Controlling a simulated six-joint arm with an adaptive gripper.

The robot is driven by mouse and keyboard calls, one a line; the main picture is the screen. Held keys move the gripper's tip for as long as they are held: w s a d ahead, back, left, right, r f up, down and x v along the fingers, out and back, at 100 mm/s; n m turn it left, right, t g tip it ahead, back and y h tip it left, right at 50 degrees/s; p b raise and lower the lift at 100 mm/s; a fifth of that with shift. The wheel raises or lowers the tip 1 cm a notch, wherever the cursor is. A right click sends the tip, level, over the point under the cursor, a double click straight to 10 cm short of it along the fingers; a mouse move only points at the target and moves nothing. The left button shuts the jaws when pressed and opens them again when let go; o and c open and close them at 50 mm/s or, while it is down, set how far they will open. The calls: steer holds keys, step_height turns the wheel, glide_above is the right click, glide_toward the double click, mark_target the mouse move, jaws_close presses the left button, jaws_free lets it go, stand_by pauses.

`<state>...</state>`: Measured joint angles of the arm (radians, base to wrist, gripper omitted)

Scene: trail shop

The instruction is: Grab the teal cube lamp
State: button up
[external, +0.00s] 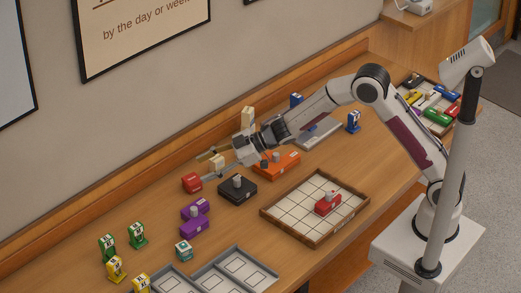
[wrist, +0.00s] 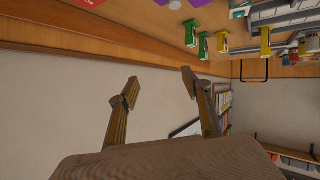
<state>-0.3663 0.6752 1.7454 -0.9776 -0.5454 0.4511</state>
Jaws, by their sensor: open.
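The teal cube lamp (external: 183,250), small with a pale front, stands on the wooden table at the front left, just behind the grey sectioned tray. In the wrist view, a teal and white piece at the top edge (wrist: 240,8) looks like it. My gripper (external: 205,167) is open above the back of the table, well behind and to the right of the lamp. In the wrist view my gripper (wrist: 160,82) has its two fingers apart with only wall between them.
Near my gripper are a red block (external: 192,182), a black box (external: 237,190) and an orange box (external: 280,163). Purple blocks (external: 195,226) stand behind the lamp; green pieces (external: 138,235) and yellow pieces (external: 116,268) are to its left. A grey tray (external: 262,266) lies in front.

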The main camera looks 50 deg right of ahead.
mark_target(188, 244)
steer(key=s+a+f+n+g+y, duration=0.1)
steer(key=s+a+f+g, duration=0.1)
steer(key=s+a+f, duration=0.1)
steer(key=s+a+f+n+g+y, duration=0.1)
steer(key=s+a+f, duration=0.2)
steer(key=a+f, duration=0.2)
steer(key=s+a+f+n+g+y, duration=0.1)
steer(key=s+a+f+g, duration=0.1)
steer(key=s+a+f, duration=0.1)
steer(key=shift+s+a+f+n+g+y, duration=0.1)
steer(key=shift+a+f+n+g+y, duration=0.2)
steer(key=shift+f, duration=0.35)
steer(key=shift+s+a+f+y, duration=0.1)
steer(key=shift+a+f, duration=0.25)
steer(key=shift+f, duration=0.3)
steer(key=shift+w, duration=0.1)
steer(key=shift+x, duration=1.25)
steer(key=shift+w+a+f, duration=0.1)
steer(key=shift+f+x, duration=0.2)
steer(key=shift+x, duration=2.3)
steer(key=shift+w, duration=0.15)
steer(key=c, duration=1.3)
